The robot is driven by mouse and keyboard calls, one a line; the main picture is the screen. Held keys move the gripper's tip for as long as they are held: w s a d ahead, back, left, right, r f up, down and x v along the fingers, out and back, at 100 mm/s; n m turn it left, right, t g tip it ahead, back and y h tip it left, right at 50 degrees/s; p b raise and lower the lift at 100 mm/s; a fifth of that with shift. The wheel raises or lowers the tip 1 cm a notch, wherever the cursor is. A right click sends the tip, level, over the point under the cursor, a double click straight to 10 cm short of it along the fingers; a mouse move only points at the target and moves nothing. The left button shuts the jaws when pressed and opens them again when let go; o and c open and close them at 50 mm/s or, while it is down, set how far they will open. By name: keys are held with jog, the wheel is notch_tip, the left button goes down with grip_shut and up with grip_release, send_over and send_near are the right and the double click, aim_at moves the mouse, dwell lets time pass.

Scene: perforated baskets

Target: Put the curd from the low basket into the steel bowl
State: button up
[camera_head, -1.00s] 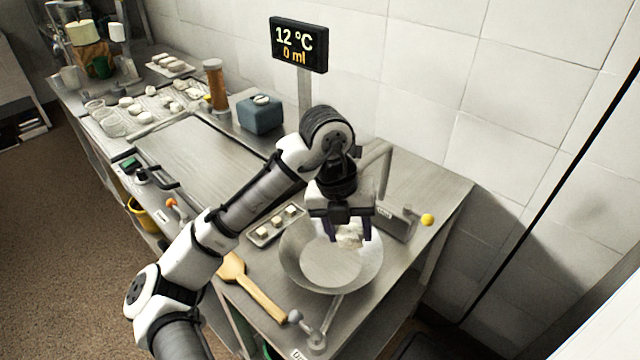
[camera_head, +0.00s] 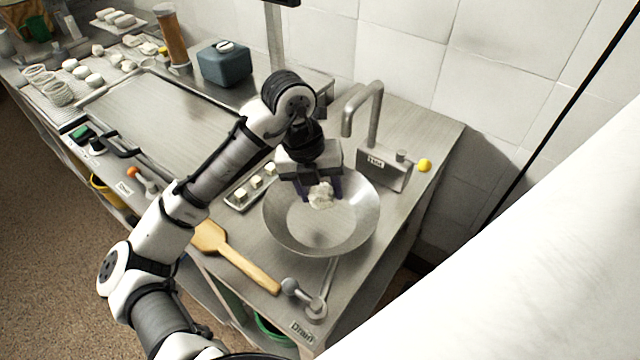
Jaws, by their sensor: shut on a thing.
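The steel bowl (camera_head: 352,228) is wide and shallow and stands on the counter at the right end. My gripper (camera_head: 321,192) points down over the back part of the bowl. It is shut on a white, lumpy piece of curd (camera_head: 321,198), which shows between the two dark fingers. The curd appears within the bowl's outline; I cannot tell whether it touches the bowl's surface. The rest of the visible bowl interior is bare. Perforated baskets (camera_head: 57,92) stand at the far left of the counter; I cannot tell which is the low one.
A small tray (camera_head: 240,200) with white cubes is left of the bowl. A wooden paddle (camera_head: 240,258) and a drain lever (camera_head: 312,305) lie in front. A blue-grey box (camera_head: 225,65) stands farther back.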

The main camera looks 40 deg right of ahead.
aim_at(324, 187)
jog(key=shift+a+b+x, duration=0.2)
jog(key=shift+b+x, duration=0.35)
jog(key=shift+x, duration=0.6)
jog(key=shift+w+f, duration=0.1)
jog(key=shift+w, duration=0.1)
jog(key=o, duration=1.1)
jog(key=shift+c, duration=0.2)
jog(key=p+v, duration=0.1)
jog(key=v, duration=0.1)
jog(key=p+v, duration=0.2)
jog(key=s+d+p+v, duration=0.1)
jog(key=p+v, duration=0.1)
jog(key=v, duration=0.1)
jog(key=shift+d+r, duration=0.1)
jog(key=shift+r, duration=0.15)
jog(key=shift+f, duration=0.1)
